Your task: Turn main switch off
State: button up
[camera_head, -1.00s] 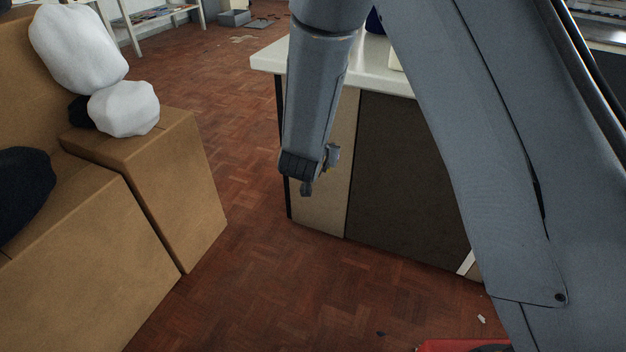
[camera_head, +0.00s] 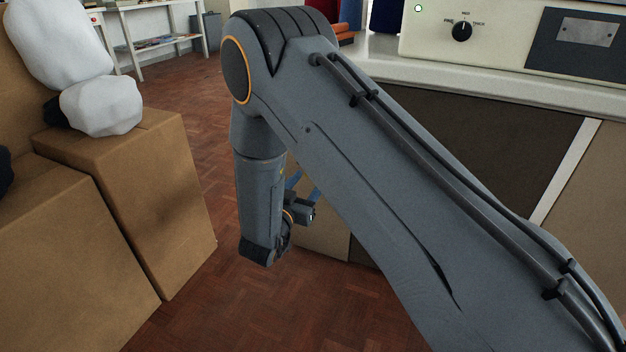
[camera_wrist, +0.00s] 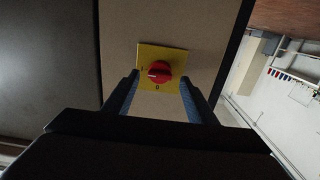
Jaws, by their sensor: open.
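The main switch is a red rotary knob (camera_wrist: 160,72) on a square yellow plate (camera_wrist: 176,55), mounted on a beige panel in the wrist view. The plate has an "I" mark at its left and a "0" at its bottom. A pale mark on the knob lies at its left side, toward the "I". My gripper (camera_wrist: 159,82) is open, with one blue-lined finger on each side of the knob in the picture. I cannot tell whether the fingers touch the knob. In the head view my gripper (camera_head: 303,190) is beside the cabinet, and the switch is hidden.
A white-topped bench (camera_head: 520,92) carries a cream machine (camera_head: 500,35) with a black dial. Cardboard boxes (camera_head: 130,175) with white bundles (camera_head: 100,105) stand at the left. Wooden floor (camera_head: 190,110) lies open between the boxes and the bench.

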jog(key=b+x, duration=0.1)
jog(key=x, duration=0.2)
jog(key=shift+w+d, duration=0.1)
jog(key=shift+w, duration=0.2)
jog(key=c, duration=1.1)
jog(key=shift+o, duration=0.2)
